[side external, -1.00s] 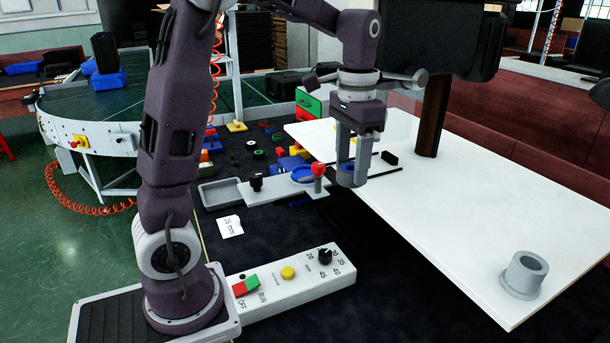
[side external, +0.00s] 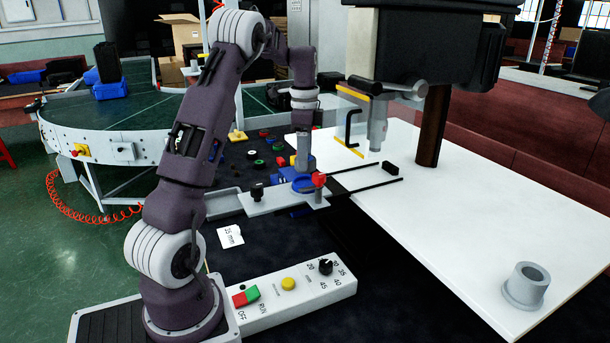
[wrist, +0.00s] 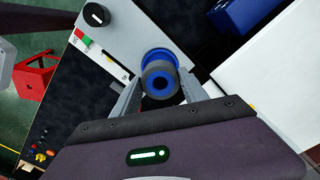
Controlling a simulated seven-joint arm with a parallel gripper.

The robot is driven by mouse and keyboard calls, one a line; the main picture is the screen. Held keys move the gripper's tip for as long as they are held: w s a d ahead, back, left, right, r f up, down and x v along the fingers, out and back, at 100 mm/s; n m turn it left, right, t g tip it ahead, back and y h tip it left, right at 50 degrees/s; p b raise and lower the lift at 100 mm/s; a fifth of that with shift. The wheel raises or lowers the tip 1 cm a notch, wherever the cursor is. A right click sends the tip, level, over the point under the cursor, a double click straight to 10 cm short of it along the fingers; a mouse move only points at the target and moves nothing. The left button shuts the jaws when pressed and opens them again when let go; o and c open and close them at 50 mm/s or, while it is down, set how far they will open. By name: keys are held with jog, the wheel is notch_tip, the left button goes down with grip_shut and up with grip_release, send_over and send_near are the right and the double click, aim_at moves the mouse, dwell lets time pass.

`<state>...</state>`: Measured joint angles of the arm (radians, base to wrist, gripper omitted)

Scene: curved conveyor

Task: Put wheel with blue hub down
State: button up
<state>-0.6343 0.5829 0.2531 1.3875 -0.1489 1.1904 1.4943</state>
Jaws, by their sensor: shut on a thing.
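The wheel with the blue hub (wrist: 158,84) has a dark grey tyre and sits between my gripper's (wrist: 160,92) fingertips in the wrist view. My gripper is shut on it. In the side view my gripper (side external: 303,172) points down over the grey plate fixture (side external: 230,205), close to the blue round part on it. In the wrist view a blue round part (wrist: 162,55) shows just beyond the wheel. I cannot tell whether the wheel touches it. The wheel itself is not clear in the side view.
The fixture carries a black knob (side external: 257,191) and a red knob (side external: 319,181). A press with a handle (side external: 378,125) stands over the white table (side external: 450,220) at right. A grey flanged cylinder (side external: 526,285) stands there. Several small coloured parts lie behind my gripper.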

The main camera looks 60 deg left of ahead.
notch_tip(320, 180, down, 4)
jog(key=shift+f, duration=0.25)
jog(key=shift+f, duration=0.15)
jog(key=o, duration=1.6)
jog(key=shift+c, duration=0.2)
